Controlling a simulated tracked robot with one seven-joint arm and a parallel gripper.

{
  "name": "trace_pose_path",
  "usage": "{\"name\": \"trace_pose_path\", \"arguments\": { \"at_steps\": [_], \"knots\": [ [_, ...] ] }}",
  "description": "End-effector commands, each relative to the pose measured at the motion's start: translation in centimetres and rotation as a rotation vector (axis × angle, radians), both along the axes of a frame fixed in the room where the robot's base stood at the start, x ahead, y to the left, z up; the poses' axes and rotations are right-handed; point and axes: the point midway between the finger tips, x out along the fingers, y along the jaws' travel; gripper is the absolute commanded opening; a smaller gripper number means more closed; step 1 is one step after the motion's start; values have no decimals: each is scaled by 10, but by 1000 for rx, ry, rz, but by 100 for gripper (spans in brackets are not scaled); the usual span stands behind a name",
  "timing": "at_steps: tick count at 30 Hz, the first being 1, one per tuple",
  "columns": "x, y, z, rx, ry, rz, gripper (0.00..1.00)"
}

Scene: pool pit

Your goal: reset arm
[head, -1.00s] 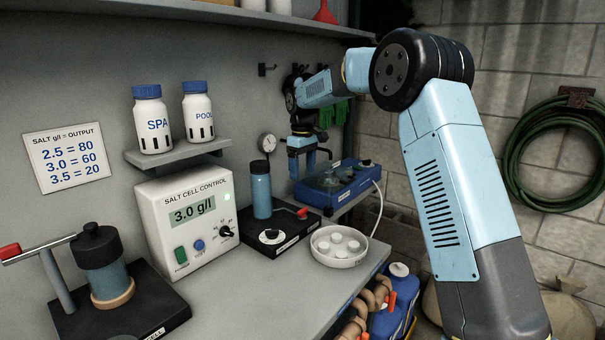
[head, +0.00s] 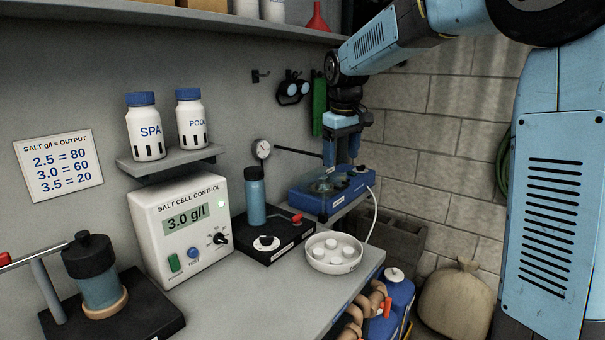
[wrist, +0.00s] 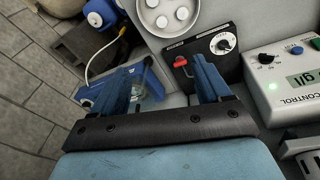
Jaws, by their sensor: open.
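My gripper (head: 343,150) is at the back of the bench in the head view, pointing down above the blue tray unit (head: 332,190). Its two blue fingers (wrist: 163,92) stand wide apart in the wrist view, with nothing between them. The blue unit (wrist: 150,82) shows behind and beside the left finger there. I cannot tell from these frames whether the fingers touch the unit. My arm reaches in from the right side of the head view.
The salt cell control box (head: 183,228), a black base with a blue cylinder (head: 256,197) and a white dish of tablets (head: 334,254) stand on the bench. A shelf holds the SPA (head: 146,127) and POOL (head: 191,117) bottles. A sack (head: 455,300) sits on the floor right.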

Motion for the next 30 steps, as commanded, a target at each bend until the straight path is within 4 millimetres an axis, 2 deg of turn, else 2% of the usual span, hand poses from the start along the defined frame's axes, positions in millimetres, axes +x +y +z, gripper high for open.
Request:
{"name": "trace_pose_path", "arguments": {
  "at_steps": [1, 6, 13, 22, 30],
  "knots": [
    [-15, -9, 7, 4, -17, -24, 77],
    [-60, -36, 18, 21, -62, -108, 77],
    [-123, -69, 24, 52, -122, -223, 77],
    [-205, -104, 12, 105, -200, -371, 77],
    [-273, -127, -14, 164, -265, -499, 77]
  ]
}}
